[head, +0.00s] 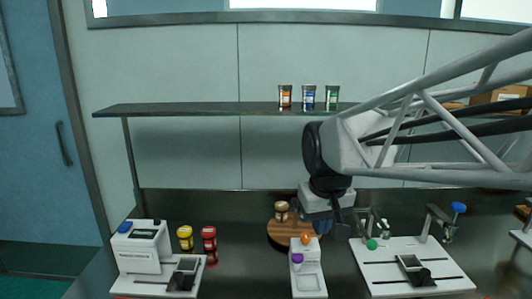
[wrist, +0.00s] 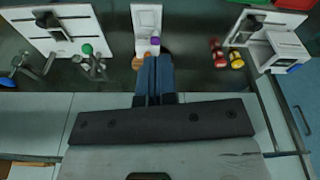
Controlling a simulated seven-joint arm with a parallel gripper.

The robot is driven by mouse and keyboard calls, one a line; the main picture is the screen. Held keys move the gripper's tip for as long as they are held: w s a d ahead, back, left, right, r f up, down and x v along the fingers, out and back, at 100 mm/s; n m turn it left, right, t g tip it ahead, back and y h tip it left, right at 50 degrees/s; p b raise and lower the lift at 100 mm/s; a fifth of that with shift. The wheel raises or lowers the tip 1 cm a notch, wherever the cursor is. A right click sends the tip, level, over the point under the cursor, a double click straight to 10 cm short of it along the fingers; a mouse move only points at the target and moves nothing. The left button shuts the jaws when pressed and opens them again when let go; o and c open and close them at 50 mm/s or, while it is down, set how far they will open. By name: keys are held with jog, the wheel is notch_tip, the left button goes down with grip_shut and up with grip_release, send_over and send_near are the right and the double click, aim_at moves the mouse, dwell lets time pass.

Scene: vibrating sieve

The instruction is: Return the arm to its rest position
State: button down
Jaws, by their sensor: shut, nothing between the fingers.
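My arm reaches in from the right in the head view.
A round wooden board (head: 283,236) with a jar lies behind the white device. White stations stand left (head: 143,250) and right (head: 440,273), with red (head: 209,243) and yellow (head: 185,238) jars beside the left one. A shelf (head: 190,109) holding small containers runs above.

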jog(key=s+d+f+m, duration=0.1)
jog(key=s+d+f, duration=0.2)
jog(key=s, duration=0.5)
jog(key=s+d+f+m, duration=0.1)
jog(key=s+d+f, duration=0.3)
jog(key=s, duration=0.4)
jog(key=shift+d+m+t, duration=0.2)
jog(key=shift+m+t, duration=0.1)
jog(key=shift+w+r, duration=0.1)
